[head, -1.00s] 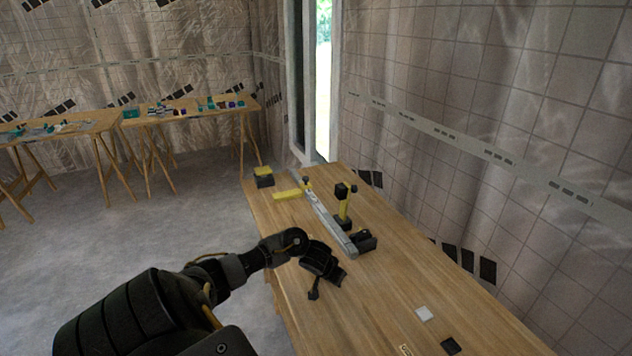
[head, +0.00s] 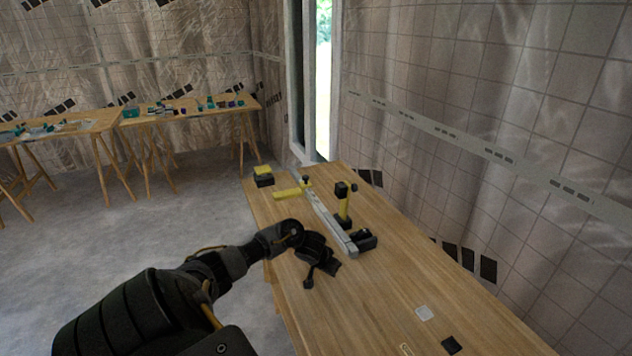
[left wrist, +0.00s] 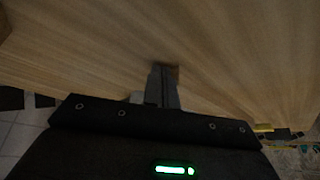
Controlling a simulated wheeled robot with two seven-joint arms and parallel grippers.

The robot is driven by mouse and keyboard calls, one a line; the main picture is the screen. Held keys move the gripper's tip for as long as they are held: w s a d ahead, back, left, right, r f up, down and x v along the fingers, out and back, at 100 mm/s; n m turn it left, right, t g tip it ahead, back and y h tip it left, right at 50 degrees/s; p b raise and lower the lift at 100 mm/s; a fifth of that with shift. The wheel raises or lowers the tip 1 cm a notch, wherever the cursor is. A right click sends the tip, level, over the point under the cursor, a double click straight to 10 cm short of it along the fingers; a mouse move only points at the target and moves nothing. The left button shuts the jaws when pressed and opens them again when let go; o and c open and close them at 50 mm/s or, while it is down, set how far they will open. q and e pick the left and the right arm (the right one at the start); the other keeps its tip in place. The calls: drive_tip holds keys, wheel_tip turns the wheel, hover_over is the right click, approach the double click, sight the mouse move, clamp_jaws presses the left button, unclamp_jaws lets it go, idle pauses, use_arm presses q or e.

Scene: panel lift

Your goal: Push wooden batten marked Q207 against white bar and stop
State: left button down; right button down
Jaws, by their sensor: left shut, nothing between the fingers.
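The white bar (head: 332,225) lies lengthwise on the wooden table in the head view, with yellow and black clamp-like parts at it. I cannot make out a batten marked Q207 or read that mark in either view. My left gripper (head: 308,283) is shut and empty, pointing down at the table on the left of the bar's near end, apart from it. In the left wrist view its closed fingers (left wrist: 164,80) are over bare wood, with a small dark patch at the tips. My right gripper is not in view.
A yellow piece (head: 287,194) and a black-and-yellow block (head: 263,177) lie at the far left. A white square (head: 424,313) and a black square (head: 452,346) lie nearer. The table (head: 390,285) between is clear.

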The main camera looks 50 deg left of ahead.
use_arm(q)
drive_tip(key=shift+w+a+b, duration=0.2)
drive_tip(key=shift+a, duration=0.55)
drive_tip(key=shift+w+a+b, duration=0.25)
drive_tip(key=shift+a, duration=0.55)
drive_tip(key=shift+w+a+b, duration=0.2)
drive_tip(key=shift+a, duration=0.55)
drive_tip(key=shift+w+a+b, duration=0.15)
drive_tip(key=shift+a+b, duration=0.1)
drive_tip(key=shift+a, duration=0.3)
drive_tip(key=shift+w+a+b, duration=0.15)
drive_tip(key=shift+a+b, duration=0.1)
drive_tip(key=shift+a, duration=0.3)
drive_tip(key=shift+w+a+b, duration=0.25)
drive_tip(key=shift+a+b, duration=0.25)
drive_tip(key=shift+a, duration=0.3)
drive_tip(key=shift+w+a+b, duration=0.2)
drive_tip(key=shift+a+b, duration=0.25)
drive_tip(key=shift+a, duration=0.3)
drive_tip(key=shift+d+r+p, duration=0.15)
drive_tip(key=shift+d+p, duration=0.2)
drive_tip(key=shift+p, duration=0.3)
drive_tip(key=d+p, duration=0.2)
drive_tip(key=shift+s+d+p, duration=0.1)
drive_tip(key=shift+s+p, duration=0.25)
drive_tip(key=shift+s, duration=0.05)
drive_tip(key=shift+s+d+p, duration=0.15)
drive_tip(key=shift+d+p, duration=0.4)
